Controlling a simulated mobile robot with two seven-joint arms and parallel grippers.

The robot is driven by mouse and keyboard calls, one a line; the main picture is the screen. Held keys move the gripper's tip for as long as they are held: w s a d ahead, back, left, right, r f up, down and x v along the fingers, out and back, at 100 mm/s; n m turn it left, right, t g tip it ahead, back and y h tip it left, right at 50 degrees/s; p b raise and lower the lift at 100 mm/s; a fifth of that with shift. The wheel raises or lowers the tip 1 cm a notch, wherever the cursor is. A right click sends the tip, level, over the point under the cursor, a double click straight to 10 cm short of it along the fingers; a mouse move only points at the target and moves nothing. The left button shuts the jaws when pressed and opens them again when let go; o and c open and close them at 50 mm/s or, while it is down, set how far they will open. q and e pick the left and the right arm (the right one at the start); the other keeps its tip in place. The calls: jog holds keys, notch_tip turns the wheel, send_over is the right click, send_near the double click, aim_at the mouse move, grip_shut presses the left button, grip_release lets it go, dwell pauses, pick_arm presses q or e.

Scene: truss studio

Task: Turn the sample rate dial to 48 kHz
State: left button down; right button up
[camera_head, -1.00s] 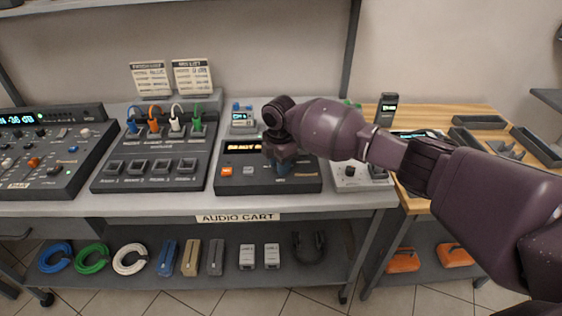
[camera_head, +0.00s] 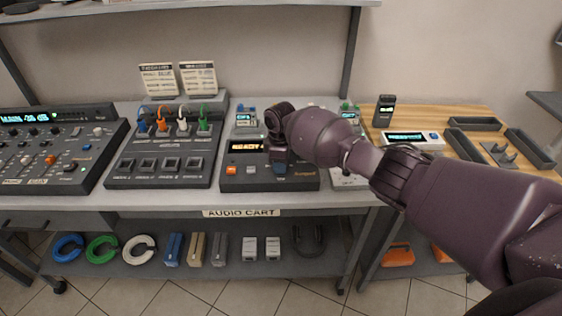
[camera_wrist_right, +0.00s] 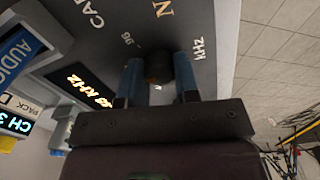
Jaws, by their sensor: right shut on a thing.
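The sample rate dial (camera_wrist_right: 158,68) is a dark round knob on the grey panel of a recorder-like device. It sits between the two blue fingers of my right gripper (camera_wrist_right: 160,82), which is shut on it. A "96" mark and other lettering show around it; its exact setting is hard to read. In the head view my right gripper (camera_head: 279,167) reaches down onto the front of the dark device (camera_head: 243,184) and hides the dial. My left gripper is out of view.
A patch unit with coloured plugs (camera_head: 117,180) and a mixer (camera_head: 60,187) stand left of the device. A pale box (camera_head: 345,182) stands close on its right, partly behind my arm. The wooden table (camera_head: 470,172) holds trays and a small display unit (camera_head: 413,138).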

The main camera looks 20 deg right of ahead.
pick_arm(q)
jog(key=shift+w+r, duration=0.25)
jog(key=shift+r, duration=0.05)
pick_arm(e)
jog(key=o, duration=0.9)
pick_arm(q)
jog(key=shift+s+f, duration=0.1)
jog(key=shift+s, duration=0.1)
pick_arm(e)
jog(key=shift+r, duration=0.25)
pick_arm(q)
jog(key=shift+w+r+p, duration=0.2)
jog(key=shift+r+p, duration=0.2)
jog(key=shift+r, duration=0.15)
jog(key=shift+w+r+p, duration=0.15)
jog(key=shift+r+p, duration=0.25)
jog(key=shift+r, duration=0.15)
pick_arm(e)
notch_tip(320, 180, up, 10)
jog(key=shift+r, duration=0.2)
